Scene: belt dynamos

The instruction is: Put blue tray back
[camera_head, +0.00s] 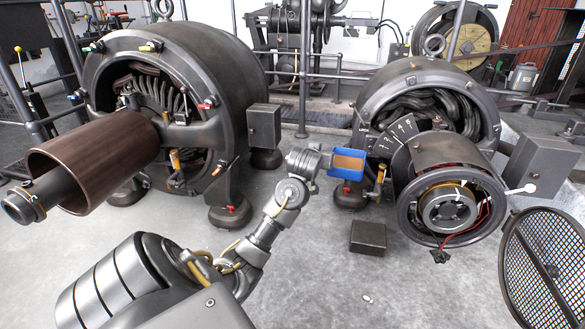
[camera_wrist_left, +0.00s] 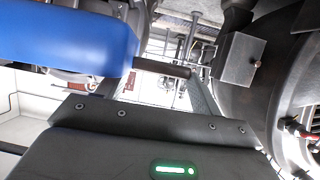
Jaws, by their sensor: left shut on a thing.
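The blue tray (camera_head: 346,177) is a small blue piece with a brown inner face, in the middle of the head view. It is held up in the air between the two dynamos. My left gripper (camera_head: 328,160) is shut on its left side. In the left wrist view the blue tray (camera_wrist_left: 62,40) fills the upper left, close to the camera, and the grip itself is mostly hidden. My right gripper is not in view.
A large dynamo (camera_head: 225,75) with a brown drum (camera_head: 95,160) stands left; another dynamo (camera_head: 425,85) stands right of the tray. A dark box (camera_head: 368,238) lies on the floor between them. A mesh disc (camera_head: 548,270) is at lower right. Grey floor is clear at lower middle.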

